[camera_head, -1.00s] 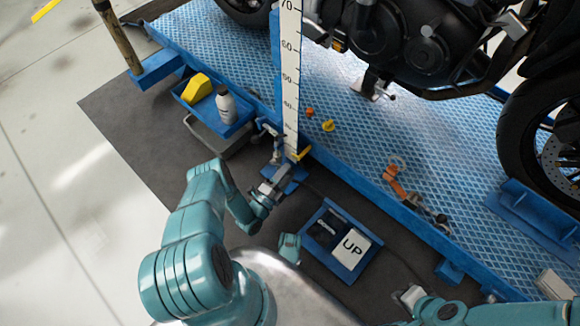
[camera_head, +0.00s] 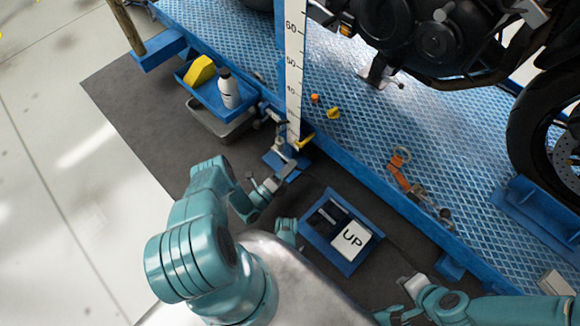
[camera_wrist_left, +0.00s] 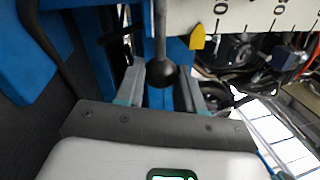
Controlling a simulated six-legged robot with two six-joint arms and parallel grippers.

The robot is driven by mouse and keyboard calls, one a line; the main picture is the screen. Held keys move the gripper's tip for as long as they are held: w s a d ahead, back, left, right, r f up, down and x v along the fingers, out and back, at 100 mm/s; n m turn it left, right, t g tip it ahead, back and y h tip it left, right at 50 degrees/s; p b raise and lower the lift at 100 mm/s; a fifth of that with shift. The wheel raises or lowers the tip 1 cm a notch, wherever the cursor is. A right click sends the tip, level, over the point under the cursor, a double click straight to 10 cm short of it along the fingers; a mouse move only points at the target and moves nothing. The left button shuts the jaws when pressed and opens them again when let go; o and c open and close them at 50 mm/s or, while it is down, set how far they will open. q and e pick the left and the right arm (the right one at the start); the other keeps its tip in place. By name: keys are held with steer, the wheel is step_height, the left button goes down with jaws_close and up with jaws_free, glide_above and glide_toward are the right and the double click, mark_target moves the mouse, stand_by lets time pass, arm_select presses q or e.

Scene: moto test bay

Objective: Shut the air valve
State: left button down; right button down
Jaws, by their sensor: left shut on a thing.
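The air valve's lever shows in the left wrist view as a dark rod with a black ball knob (camera_wrist_left: 162,76). My left gripper (camera_wrist_left: 160,88) has a finger on each side of the knob and is shut on it. In the head view my left gripper (camera_head: 283,176) is at the foot of the scale post, beside the blue and metal valve fittings (camera_head: 284,143). The knob is too small to make out there. My right gripper (camera_head: 412,284) is low on the right, away from the valve, and its jaw opening is unclear.
The white scale (camera_head: 294,75) with a yellow pointer (camera_head: 306,140) stands beside the valve. A blue tray (camera_head: 345,267) holds an "UP" card (camera_head: 351,241). Another blue tray (camera_head: 209,97) holds a bottle (camera_head: 228,88). The blue lift platform (camera_head: 370,178) carries a motorcycle (camera_head: 430,35).

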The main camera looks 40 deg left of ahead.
stand_by(0.4)
arm_select(q)
steer(key=c, duration=0.7)
jaws_free()
steer(key=shift+s, duration=0.1)
steer(key=s+f, duration=0.1)
steer(key=s, duration=0.4)
steer(key=s+f, duration=0.1)
steer(key=s, duration=0.4)
steer(key=s+f, duration=0.1)
steer(key=s, duration=0.5)
steer(key=shift+a+f, duration=0.15)
steer(key=shift+a, duration=0.15)
steer(key=shift+a, duration=0.1)
